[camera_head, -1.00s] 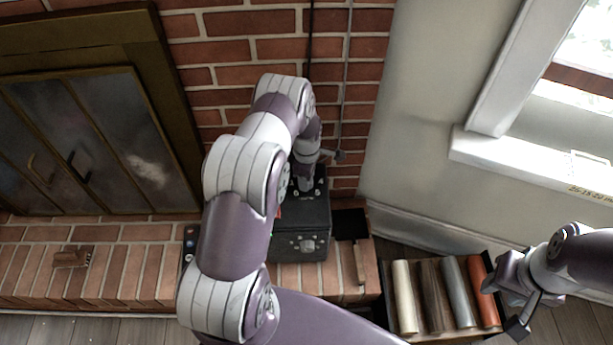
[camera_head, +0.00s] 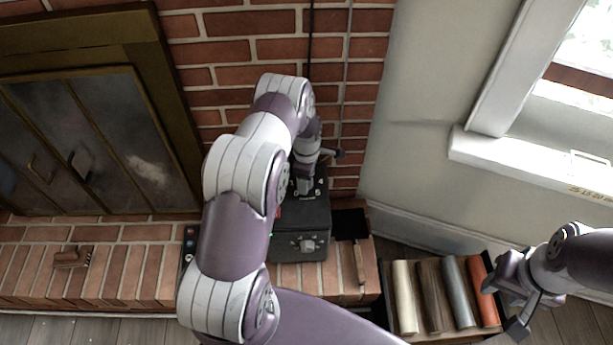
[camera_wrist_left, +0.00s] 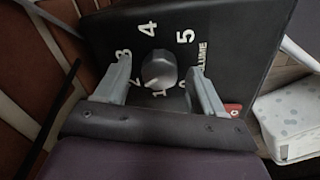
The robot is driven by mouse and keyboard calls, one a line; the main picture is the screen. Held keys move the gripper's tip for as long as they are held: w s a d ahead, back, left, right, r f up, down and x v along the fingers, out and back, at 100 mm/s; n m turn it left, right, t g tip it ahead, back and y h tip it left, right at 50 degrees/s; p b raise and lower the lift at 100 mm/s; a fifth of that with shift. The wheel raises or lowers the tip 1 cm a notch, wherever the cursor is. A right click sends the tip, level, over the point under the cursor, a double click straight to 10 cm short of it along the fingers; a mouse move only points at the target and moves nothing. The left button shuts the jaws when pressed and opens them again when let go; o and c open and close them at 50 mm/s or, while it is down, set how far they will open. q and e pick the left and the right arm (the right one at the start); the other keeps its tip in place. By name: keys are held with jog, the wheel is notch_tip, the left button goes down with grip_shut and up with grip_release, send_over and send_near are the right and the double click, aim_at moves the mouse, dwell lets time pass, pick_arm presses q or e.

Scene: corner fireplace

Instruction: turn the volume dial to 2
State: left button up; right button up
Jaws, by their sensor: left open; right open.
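The volume dial (camera_wrist_left: 158,72) is a round grey knob on a black panel (camera_wrist_left: 245,40) with white numbers around it and part of the word VOLUME. My left gripper (camera_wrist_left: 159,65) is open, with one finger on each side of the dial; I cannot tell whether they touch it. Which number the dial points to is unclear. In the head view, the black box (camera_head: 290,215) stands on the brick hearth, and my left gripper (camera_head: 306,187) reaches down to its top, hiding the dial. My right gripper (camera_head: 503,308) is open and empty at the lower right.
A second knob (camera_head: 307,244) is on the box's front. A rack with several coloured rolls (camera_head: 458,290) stands beside my right gripper. A brick wall (camera_head: 250,50) rises behind the box. A small brown object (camera_head: 72,256) lies on the hearth at left.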

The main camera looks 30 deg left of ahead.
pick_arm(q)
notch_tip(320, 180, up, 13)
jog(key=p, duration=0.2)
jog(key=shift+f, duration=0.2)
